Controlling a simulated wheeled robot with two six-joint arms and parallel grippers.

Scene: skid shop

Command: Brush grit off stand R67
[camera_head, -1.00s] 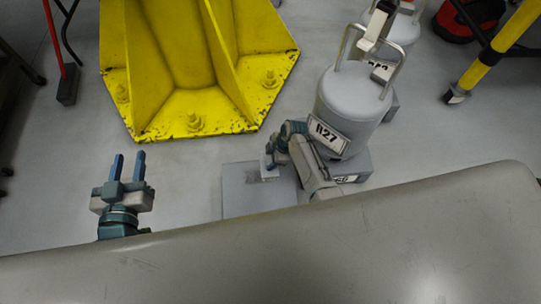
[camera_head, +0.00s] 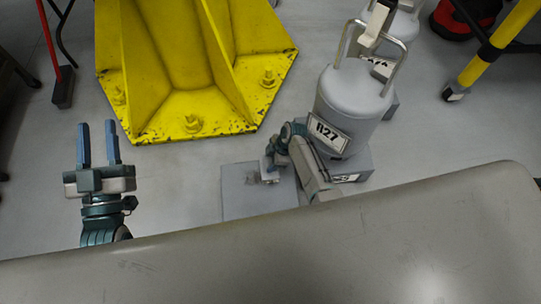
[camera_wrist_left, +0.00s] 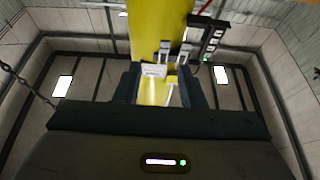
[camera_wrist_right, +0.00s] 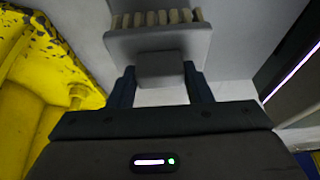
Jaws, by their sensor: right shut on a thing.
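My right gripper (camera_head: 271,164) is over the stand's right part, shut on a grey brush. In the right wrist view the brush (camera_wrist_right: 160,44) shows a row of pale bristles and its block between the fingers. I cannot tell whether the bristles touch the stand. My left gripper (camera_head: 98,128) is open and empty above the floor, left of the stand.
A grey cylinder labelled R27 (camera_head: 350,105) stands on another grey block (camera_head: 352,170) just right of my right arm. A yellow bolted column base (camera_head: 190,125) is behind the stand. A red-handled broom (camera_head: 62,90) is at the far left. Floor between left gripper and stand is clear.

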